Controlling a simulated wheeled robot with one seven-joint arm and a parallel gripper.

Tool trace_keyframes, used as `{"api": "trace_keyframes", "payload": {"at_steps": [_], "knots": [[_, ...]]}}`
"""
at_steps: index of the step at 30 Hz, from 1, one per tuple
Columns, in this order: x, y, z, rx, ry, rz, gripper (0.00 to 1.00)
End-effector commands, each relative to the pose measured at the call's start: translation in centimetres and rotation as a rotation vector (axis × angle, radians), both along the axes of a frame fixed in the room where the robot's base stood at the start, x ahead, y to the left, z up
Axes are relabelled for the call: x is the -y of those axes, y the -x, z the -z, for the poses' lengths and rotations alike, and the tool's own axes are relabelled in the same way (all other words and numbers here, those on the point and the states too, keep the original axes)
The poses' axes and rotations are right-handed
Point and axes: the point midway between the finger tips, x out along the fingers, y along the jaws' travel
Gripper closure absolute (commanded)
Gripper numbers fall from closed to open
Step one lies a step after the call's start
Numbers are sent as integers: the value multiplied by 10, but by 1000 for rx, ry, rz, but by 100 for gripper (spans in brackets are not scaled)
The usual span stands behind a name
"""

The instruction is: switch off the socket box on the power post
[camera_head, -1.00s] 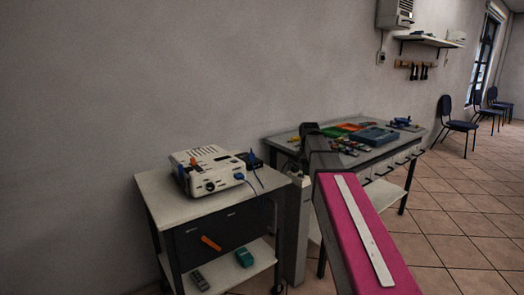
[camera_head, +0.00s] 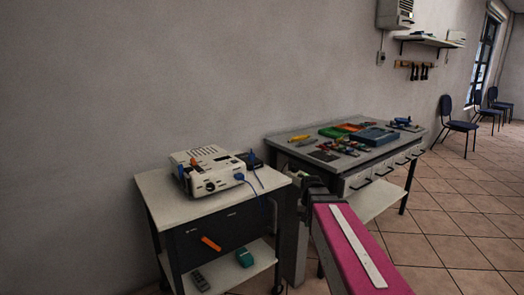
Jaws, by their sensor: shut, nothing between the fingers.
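The grey power post (camera_head: 290,240) stands between the white cart and the workbench. Its top, where the socket box would be, is mostly hidden behind my gripper, so I cannot see the switch or its position. My gripper (camera_head: 304,177) is the small dark end of my arm, at the post's top in the picture. Its fingers are too small to make out clearly, but it appears shut and empty. I cannot tell whether it touches the box.
The white cart (camera_head: 160,202) on the left bears a white projector (camera_head: 212,168) with a blue plug and cable. The workbench (camera_head: 285,147) behind carries trays and tools. Chairs (camera_head: 457,125) stand at the right. Tiled floor at the right is clear.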

Motion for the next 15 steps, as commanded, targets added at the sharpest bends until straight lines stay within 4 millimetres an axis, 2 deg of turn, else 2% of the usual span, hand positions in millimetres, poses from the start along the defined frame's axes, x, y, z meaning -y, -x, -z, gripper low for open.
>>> {"api": "trace_keyframes", "payload": {"at_steps": [1,6,10,15], "knots": [[0,20,16,-4,0,-20,100],[0,62,57,-2,0,-97,100],[0,87,79,-1,0,-141,100],[0,103,93,2,1,-172,100]]}}
